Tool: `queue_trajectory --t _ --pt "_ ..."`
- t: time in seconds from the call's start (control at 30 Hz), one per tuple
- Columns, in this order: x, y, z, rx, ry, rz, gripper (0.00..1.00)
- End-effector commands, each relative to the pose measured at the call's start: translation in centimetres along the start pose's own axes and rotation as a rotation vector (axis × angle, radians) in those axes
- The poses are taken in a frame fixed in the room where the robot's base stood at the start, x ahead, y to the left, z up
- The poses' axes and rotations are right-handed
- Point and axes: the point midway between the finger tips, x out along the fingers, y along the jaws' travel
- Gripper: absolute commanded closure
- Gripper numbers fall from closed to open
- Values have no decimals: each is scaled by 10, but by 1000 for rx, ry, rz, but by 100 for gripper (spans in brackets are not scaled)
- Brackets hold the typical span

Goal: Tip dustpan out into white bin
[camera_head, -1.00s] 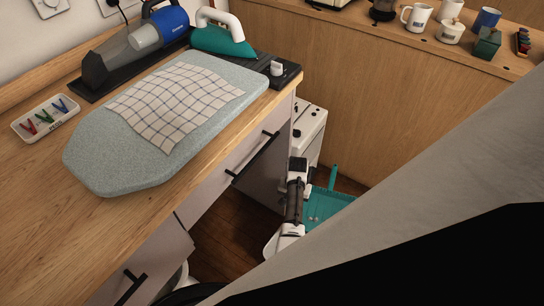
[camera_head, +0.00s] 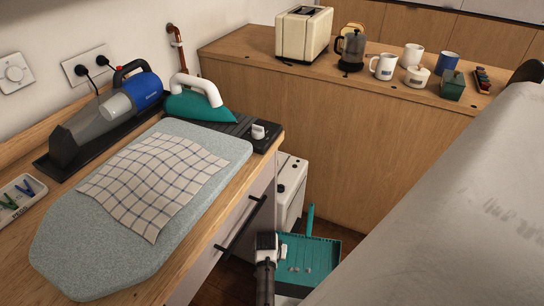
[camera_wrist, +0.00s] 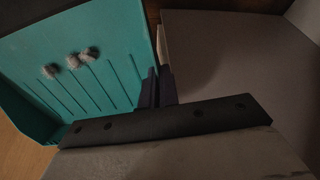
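The teal dustpan (camera_head: 318,252) lies low beyond the counter's end, its handle (camera_head: 310,218) standing up at the far side. Several small grey clumps lie in it; they show larger in the wrist view, on the ridged pan (camera_wrist: 100,75). My gripper (camera_wrist: 157,88) has its dark fingertips close together at the pan's side edge. I cannot tell whether the rim is between them. In the head view my wrist hides the contact. A white box-like thing (camera_head: 290,185) with dark spots stands behind the dustpan; I cannot tell whether it is the bin.
The counter (camera_head: 185,270) with a dark drawer handle (camera_head: 240,228) is close on the left. It carries an ironing pad (camera_head: 75,250), cloth (camera_head: 155,185), iron (camera_head: 195,100) and hand vacuum (camera_head: 110,110). A wooden cabinet (camera_head: 350,150) with mugs closes off the back.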

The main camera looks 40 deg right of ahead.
Motion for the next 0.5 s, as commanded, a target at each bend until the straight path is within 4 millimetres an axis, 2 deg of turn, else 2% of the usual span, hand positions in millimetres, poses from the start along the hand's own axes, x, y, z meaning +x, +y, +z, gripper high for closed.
queue_trajectory --t 0.27,0.5 --pt "-3 0 20 4 208 -2 100" --pt "-17 -2 37 0 388 -3 100"
